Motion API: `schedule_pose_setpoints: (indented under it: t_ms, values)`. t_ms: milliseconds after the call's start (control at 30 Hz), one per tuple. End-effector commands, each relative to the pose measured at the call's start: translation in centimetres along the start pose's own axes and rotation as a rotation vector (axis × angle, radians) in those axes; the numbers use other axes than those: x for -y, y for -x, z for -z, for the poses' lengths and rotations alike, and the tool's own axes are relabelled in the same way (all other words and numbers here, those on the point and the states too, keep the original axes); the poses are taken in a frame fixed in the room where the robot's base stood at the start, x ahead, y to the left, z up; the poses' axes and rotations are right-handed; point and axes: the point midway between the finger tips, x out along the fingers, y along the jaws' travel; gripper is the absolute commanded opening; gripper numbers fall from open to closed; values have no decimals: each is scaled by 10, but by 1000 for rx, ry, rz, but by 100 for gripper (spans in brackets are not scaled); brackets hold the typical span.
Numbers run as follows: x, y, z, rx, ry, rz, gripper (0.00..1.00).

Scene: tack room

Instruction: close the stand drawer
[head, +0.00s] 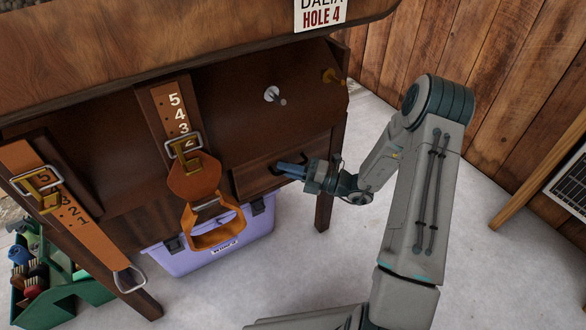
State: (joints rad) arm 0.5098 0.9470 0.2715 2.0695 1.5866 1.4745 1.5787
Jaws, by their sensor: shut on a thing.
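The stand (110,121) is a dark brown wooden frame across the left and middle of the head view. Its drawer (250,182) is at the lower right of the stand, with a dark handle on its front. My gripper (280,168) comes from the right and is shut on the drawer handle. The fingers cover part of the handle. I cannot tell exactly how far the drawer stands out from the frame.
Numbered leather straps (168,108) with buckles hang on the stand, one ending in an orange loop left of the drawer. A lilac box (260,225) stands beneath. A green caddy (75,297) is at lower left.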

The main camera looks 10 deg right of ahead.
Motion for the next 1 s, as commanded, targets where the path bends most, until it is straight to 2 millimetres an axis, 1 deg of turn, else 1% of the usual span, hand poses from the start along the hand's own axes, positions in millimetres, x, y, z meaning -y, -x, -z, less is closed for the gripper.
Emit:
schedule_pose_setpoints:
  t_ms: [67,100,133,400,467,533,667,800,1000]
  values:
    - [0,-2,-3,6,5,0,0]
    - [0,-2,-3,6,5,0,14]
    - [0,-2,-3,6,5,0,20]
    - [0,-2,-3,5,5,0,20]
    - [-1,0,-3,6,5,0,20]
    - [-1,6,-4,7,5,1,20]
    - [-3,30,-4,10,4,1,20]
    - [-4,63,-4,12,4,1,20]
    - [-3,106,-3,9,4,0,20]
